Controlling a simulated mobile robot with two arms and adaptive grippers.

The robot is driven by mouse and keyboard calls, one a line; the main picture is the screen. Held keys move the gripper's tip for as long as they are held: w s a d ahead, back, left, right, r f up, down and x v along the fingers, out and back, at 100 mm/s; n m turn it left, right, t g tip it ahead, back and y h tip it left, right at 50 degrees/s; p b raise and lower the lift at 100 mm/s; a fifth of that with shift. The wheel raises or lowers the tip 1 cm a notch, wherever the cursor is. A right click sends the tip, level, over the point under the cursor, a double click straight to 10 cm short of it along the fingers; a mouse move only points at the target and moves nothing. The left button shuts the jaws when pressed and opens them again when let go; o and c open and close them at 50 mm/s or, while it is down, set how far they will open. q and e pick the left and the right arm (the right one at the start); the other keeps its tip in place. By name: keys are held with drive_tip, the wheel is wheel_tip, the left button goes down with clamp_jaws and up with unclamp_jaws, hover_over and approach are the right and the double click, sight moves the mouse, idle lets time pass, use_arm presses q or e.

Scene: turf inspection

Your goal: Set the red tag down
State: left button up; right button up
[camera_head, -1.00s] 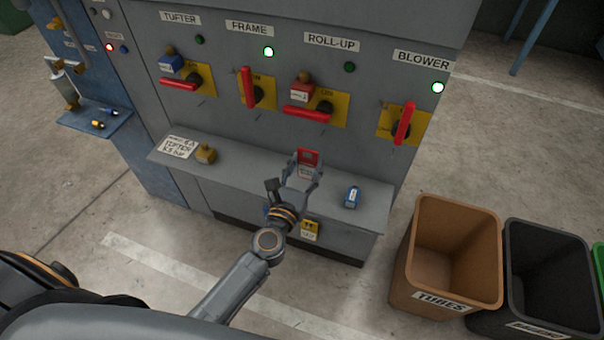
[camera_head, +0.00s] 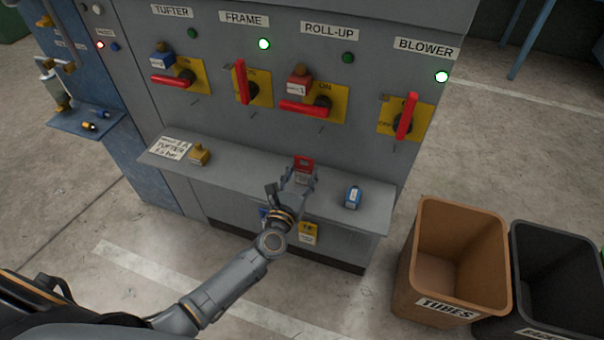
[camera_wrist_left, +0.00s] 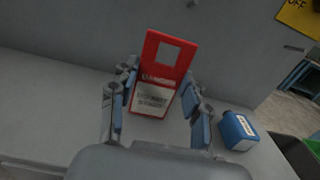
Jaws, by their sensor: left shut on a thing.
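The red tag (camera_head: 304,164) has a square hole at its top and a white label at its lower part. It is in front of my left gripper (camera_head: 301,182), at the grey shelf (camera_head: 250,180) below the switches. In the left wrist view the red tag (camera_wrist_left: 167,60) stands upright between the two fingers of the left gripper (camera_wrist_left: 160,108), which are shut on its sides. Its lower end is close to the shelf; I cannot tell whether it touches. My right gripper is not in view.
A brass-yellow padlock (camera_head: 199,154) and a written card (camera_head: 171,147) lie to the left. Red switch handles (camera_head: 305,107) stick out above. A brown bin (camera_head: 455,260) stands on the floor at right.

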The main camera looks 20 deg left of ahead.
use_arm(q)
drive_tip(key=shift+f, duration=0.15)
drive_tip(key=o, duration=1.1)
drive_tip(key=shift+o, duration=0.2)
drive_tip(key=shift+s+r, duration=0.1)
drive_tip(key=shift+r, duration=0.1)
drive_tip(key=s+b, duration=0.1)
drive_tip(key=s, duration=1)
drive_tip(key=shift+s+a, duration=0.2)
drive_tip(key=shift+s, duration=0.2)
